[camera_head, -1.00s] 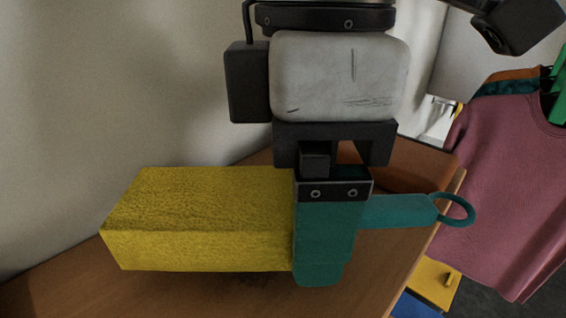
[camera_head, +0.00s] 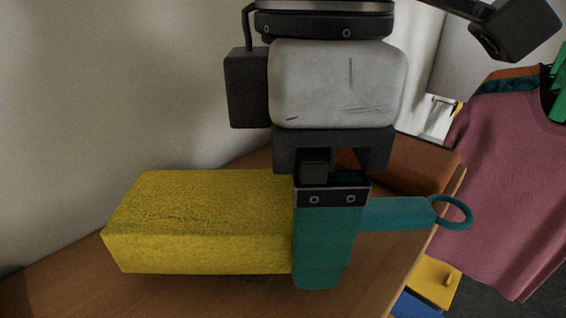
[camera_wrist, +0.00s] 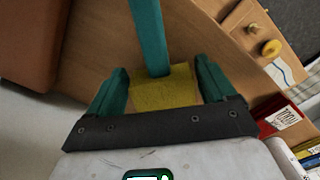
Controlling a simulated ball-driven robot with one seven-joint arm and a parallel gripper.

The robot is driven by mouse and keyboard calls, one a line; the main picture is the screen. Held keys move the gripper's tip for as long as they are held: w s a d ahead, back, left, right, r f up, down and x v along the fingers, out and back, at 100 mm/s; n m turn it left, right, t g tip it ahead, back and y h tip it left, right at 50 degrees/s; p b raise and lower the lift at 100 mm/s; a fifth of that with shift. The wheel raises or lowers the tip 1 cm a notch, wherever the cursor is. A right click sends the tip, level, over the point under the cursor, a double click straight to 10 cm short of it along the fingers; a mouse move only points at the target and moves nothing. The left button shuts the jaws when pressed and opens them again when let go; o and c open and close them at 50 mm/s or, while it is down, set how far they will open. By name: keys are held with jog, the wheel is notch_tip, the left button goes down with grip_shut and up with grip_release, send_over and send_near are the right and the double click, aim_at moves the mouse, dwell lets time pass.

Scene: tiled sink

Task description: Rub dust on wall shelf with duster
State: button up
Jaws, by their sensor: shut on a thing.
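The duster has a yellow block head (camera_head: 200,225) and a teal handle (camera_head: 395,214) that ends in a ring. Its yellow head also shows in the wrist view (camera_wrist: 163,90). My gripper (camera_head: 325,262) points down and is shut on the duster's handle, beside the yellow head. A gripper finger hides part of the handle. The duster lies sideways, head to the left, over the brown wooden shelf (camera_head: 60,288). The head's underside is hidden, so I cannot tell whether it touches the shelf. I see no clear dust on the visible wood.
A pale wall (camera_head: 110,90) rises behind the shelf. The shelf's right edge runs close past the handle's ring. A pink shirt (camera_head: 510,190) hangs to the right, beyond the edge. A yellow object (camera_head: 433,280) lies below it. Bare shelf shows at the front left.

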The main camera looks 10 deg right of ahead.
aim_at(390, 307)
jog(key=shift+f+b, duration=0.35)
jog(key=shift+f, duration=0.4)
jog(key=shift+s+d+r+p, duration=0.2)
jog(key=shift+s+d+p, duration=0.5)
jog(key=shift+s, duration=0.25)
jog(key=shift+s+d+f+p, duration=0.1)
jog(key=shift+s+d+p, duration=0.55)
jog(key=shift+s, duration=0.4)
jog(key=shift+s+d+f+p, duration=0.1)
jog(key=shift+s+d+p, duration=0.3)
jog(key=shift+s+d, duration=0.5)
jog(key=shift+s+a, duration=0.15)
jog(key=shift+a, duration=0.05)
jog(key=shift+r+p, duration=0.1)
jog(key=shift+p, duration=0.25)
